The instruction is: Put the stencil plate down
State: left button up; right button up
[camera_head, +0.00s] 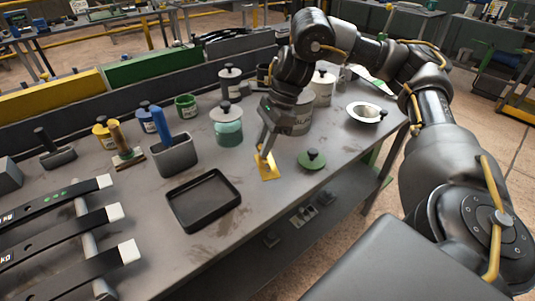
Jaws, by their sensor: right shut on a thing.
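The stencil plate (268,173) is a small flat yellow plate on or just above the grey workbench, right of the black tray; I cannot tell if it touches the surface. My right gripper (263,152) points down over its upper end and is shut on it. The fingers hide part of that end. My left gripper is not in view.
A black tray (203,200) lies to the left, a green lid (312,160) to the right. A jar of teal contents (227,127), a grey holder (174,155) and a white bowl (366,112) stand nearby. Bare bench lies in front of the plate.

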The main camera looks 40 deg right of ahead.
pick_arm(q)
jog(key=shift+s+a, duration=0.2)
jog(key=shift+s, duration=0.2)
pick_arm(e)
jog(key=shift+w+d+f, duration=0.35)
jog(key=shift+d+f, duration=0.1)
jog(key=shift+f, duration=0.2)
jog(key=shift+w+d+f, duration=0.35)
jog(key=shift+d+f, duration=0.1)
jog(key=shift+f, duration=0.2)
jog(key=f, duration=0.3)
jog(key=shift+w+d+f+p, duration=0.2)
jog(key=shift+d+f+p, duration=0.15)
jog(key=shift+f, duration=0.05)
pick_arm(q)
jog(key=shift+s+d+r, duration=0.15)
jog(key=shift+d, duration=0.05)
pick_arm(e)
jog(key=shift+a, duration=0.1)
jog(key=o, duration=0.8)
